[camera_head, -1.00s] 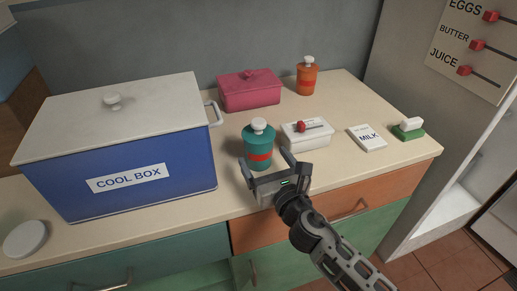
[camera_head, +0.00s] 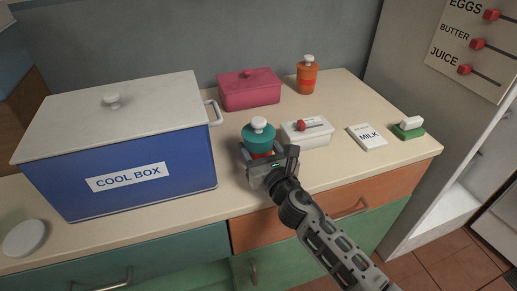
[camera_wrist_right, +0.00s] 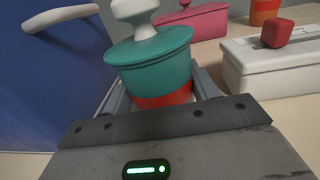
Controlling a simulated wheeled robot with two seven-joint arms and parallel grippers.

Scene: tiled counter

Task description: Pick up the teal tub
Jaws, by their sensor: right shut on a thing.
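The teal tub (camera_head: 258,139) has a white knob on its lid and a red-orange band. It stands upright on the counter, to the right of the blue cool box. My right gripper (camera_head: 257,157) is shut around the tub's lower body and hides its base. In the right wrist view the tub (camera_wrist_right: 152,62) stands between the fingers (camera_wrist_right: 155,98), with its band partly hidden behind my gripper's palm. I cannot tell whether the tub is off the counter. My left gripper is not in view.
The blue cool box (camera_head: 120,150) is close on the left, its handle near the tub. A white box with a red knob (camera_head: 306,133) is close on the right. A pink box (camera_head: 248,94) and an orange tub (camera_head: 307,78) stand behind.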

